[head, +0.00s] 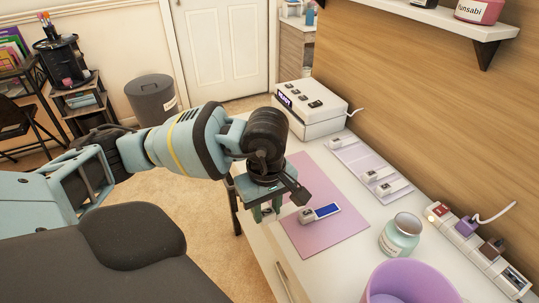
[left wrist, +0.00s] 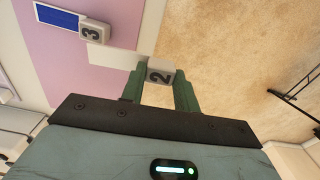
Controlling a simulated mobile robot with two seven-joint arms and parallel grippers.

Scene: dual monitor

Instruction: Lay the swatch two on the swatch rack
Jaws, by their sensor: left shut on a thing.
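My left gripper (head: 266,211) is over the near left edge of the pink mat (head: 328,228). In the left wrist view its two green fingers (left wrist: 160,90) are shut on swatch two (left wrist: 160,71), a small white block marked 2. Swatch two is mostly hidden by the gripper in the head view. Swatch three (head: 320,213), a white block with a blue strip, lies on the mat to the right of the gripper; it also shows in the left wrist view (left wrist: 92,30). A pale lilac panel (head: 357,160), apparently the swatch rack, lies behind the mat with white tagged pieces on it.
A white device (head: 310,110) stands at the far end of the table. A pale green jar (head: 400,236) and a purple bowl (head: 410,282) stand at the near right. A power strip (head: 475,252) runs along the wooden wall. The mat's middle right is clear.

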